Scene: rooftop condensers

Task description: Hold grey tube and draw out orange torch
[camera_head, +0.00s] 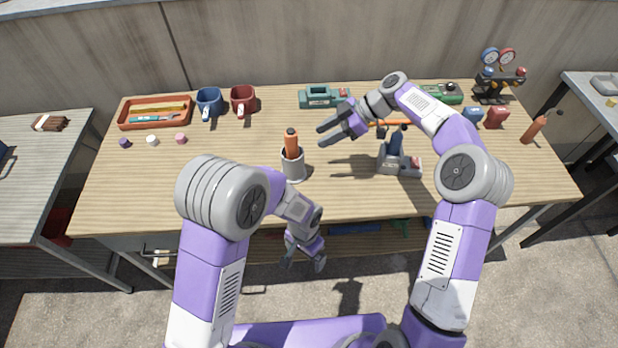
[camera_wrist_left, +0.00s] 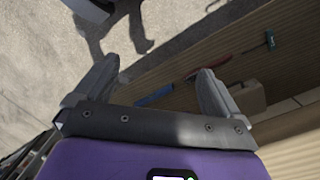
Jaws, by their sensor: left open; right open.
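The grey tube (camera_head: 293,166) stands upright on the wooden table, left of the table's middle. The orange torch (camera_head: 291,145) stands in it, its orange body and dark top showing above the rim and its lower part hidden inside. My right gripper (camera_head: 326,132) is open and empty, just right of the torch and apart from it. My left gripper (camera_head: 303,262) is open and empty, low in front of the table's front edge and below the tabletop. In the left wrist view its two fingers (camera_wrist_left: 155,90) are spread with nothing between them; the tube and torch are not there.
A grey-based tool (camera_head: 400,164) stands right of the tube, near my right arm.

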